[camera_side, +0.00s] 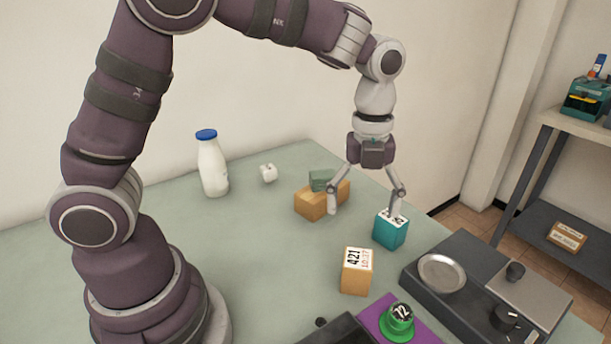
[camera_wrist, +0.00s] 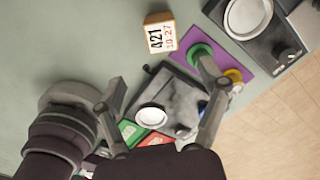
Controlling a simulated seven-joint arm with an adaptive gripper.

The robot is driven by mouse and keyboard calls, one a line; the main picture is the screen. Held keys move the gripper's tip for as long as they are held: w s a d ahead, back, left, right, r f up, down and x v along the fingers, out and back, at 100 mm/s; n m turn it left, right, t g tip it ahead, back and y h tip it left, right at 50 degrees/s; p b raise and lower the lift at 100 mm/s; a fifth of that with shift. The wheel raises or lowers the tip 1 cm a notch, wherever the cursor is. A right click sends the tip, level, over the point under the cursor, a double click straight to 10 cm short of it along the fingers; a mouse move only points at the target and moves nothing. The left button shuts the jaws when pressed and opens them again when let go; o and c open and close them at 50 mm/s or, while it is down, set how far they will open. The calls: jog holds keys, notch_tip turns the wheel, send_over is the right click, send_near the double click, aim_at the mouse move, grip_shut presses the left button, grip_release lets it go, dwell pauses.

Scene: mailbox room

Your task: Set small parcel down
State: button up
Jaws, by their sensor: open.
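No box is clearly marked as the small parcel. A tan box labelled 421 (camera_side: 355,272) stands upright on the table; it also shows in the wrist view (camera_wrist: 159,34). A teal box (camera_side: 390,232) stands behind it to the right. A small green box (camera_side: 321,180) rests on a brown box (camera_side: 312,204) further back. My gripper (camera_side: 365,207) is open, pointing down, with nothing between its fingers. In the side view its right finger overlaps the top of the teal box; I cannot tell if they touch. The spread fingers also show in the wrist view (camera_wrist: 160,82).
A dark scale-like device with a round pan (camera_side: 442,271) is at right. A purple mat (camera_side: 424,332) with a green stamp-like object (camera_side: 397,323) lies in front. The left tabletop is clear.

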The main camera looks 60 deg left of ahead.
jog(key=s+a+r+n+t, duration=0.2)
jog(key=s+n, duration=0.3)
jog(key=n, duration=0.8)
jog(key=s+a+r+n+t, duration=0.3)
jog(key=s+n, duration=0.3)
jog(key=n, duration=0.7)
jog(key=shift+a+r, duration=0.35)
jog(key=shift+r, duration=0.3)
